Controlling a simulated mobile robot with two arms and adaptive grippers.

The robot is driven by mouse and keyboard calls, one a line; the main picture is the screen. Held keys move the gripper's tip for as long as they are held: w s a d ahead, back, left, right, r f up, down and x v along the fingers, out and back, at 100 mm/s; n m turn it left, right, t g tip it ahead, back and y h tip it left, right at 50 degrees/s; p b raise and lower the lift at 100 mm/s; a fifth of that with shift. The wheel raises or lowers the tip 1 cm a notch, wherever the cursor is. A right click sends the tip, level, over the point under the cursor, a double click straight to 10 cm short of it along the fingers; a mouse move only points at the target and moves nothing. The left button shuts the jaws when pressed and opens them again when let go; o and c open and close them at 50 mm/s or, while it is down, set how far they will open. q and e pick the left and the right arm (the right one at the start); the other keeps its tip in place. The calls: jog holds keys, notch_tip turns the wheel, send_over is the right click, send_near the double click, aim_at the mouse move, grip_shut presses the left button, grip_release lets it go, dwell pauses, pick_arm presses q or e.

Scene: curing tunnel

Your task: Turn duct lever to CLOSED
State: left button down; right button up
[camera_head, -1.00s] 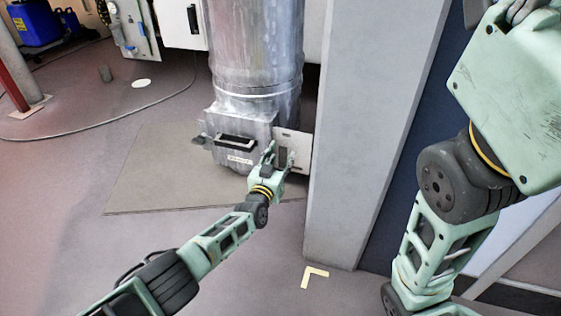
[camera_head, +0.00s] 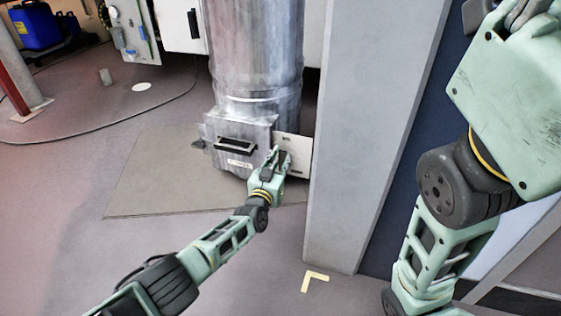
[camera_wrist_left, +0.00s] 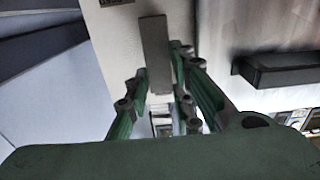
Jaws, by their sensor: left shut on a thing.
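The duct lever (camera_wrist_left: 155,50) is a flat grey bar in the left wrist view, close to upright in the picture in front of a pale plate. The plate (camera_head: 299,152) sticks out from the right side of the metal duct (camera_head: 255,60), low down. My left gripper (camera_head: 277,155) is at this plate and shut on the lever; its fingers (camera_wrist_left: 160,75) lie on both sides of the bar. In the head view the fingers mostly hide the lever. My right gripper (camera_head: 510,12) is at the top right, its fingers cut off by the picture edge.
A dark handle (camera_head: 236,145) and a small label (camera_head: 240,163) are on the duct's front box. The handle also shows in the left wrist view (camera_wrist_left: 280,68). A grey pillar (camera_head: 360,130) stands close right of the plate. The floor to the left is mostly clear.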

pick_arm(q)
jog(key=shift+d, duration=0.15)
jog(key=shift+s+d+f+m, duration=0.15)
jog(key=shift+d+m, duration=0.25)
jog(key=shift+m, duration=0.75)
jog(key=shift+s+d+f+m, duration=0.2)
jog(key=shift+d+m, duration=0.2)
jog(key=shift+m, duration=0.8)
jog(key=shift+s+d+f+m, duration=0.15)
jog(key=shift+d+m, duration=0.25)
jog(key=shift+m, duration=0.75)
jog(key=c, duration=1.5)
grip_release()
jog(key=shift+d+r, duration=0.1)
